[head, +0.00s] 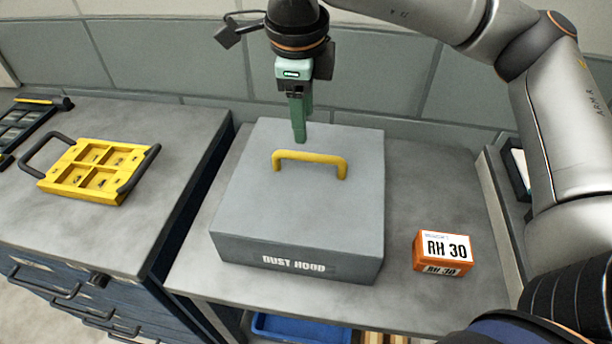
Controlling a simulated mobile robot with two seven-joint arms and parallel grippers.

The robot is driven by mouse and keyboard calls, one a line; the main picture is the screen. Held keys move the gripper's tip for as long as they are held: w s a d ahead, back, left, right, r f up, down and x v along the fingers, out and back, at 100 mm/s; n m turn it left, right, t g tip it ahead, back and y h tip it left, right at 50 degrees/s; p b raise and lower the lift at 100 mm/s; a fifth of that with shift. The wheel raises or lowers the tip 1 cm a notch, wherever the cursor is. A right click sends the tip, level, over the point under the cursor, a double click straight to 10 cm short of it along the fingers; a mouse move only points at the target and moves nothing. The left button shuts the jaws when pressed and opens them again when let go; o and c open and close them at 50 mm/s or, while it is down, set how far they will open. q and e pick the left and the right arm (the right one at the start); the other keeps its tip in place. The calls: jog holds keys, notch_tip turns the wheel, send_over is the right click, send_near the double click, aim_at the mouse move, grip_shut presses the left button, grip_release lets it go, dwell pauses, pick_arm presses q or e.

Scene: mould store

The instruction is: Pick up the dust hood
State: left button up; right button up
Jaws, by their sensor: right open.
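The dust hood (300,227) is a large grey box with white lettering on its front, standing on the grey worktop. A yellow bar handle (310,156) arches from the middle of its top. My right gripper (300,138) points down behind the handle, with its green fingers seen nearly edge-on. It is open and appears apart from the handle, with nothing held. Whether the fingertips touch the hood's top I cannot tell. Whatever is under the hood is hidden. My left gripper is not in view.
An orange and white box (443,252) marked RH 30 stands right of the hood. On the left cabinet (100,235) lies a yellow mould frame (95,170) with black handles. A tiled wall (385,80) stands close behind. A blue bin (300,328) sits under the worktop.

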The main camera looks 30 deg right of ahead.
aim_at(310, 155)
jog(key=f, duration=0.5)
jog(key=shift+w+d+f, duration=0.1)
jog(key=shift+w+d, duration=0.2)
jog(key=shift+d, duration=0.05)
jog(key=f, duration=0.2)
jog(key=d+f+p, duration=0.1)
jog(key=f, duration=0.2)
jog(key=shift+w+d+f, duration=0.1)
jog(key=shift+w+f, duration=0.1)
jog(key=shift+f, duration=0.05)
jog(key=shift+c, duration=0.2)
grip_shut()
jog(key=shift+r, duration=0.15)
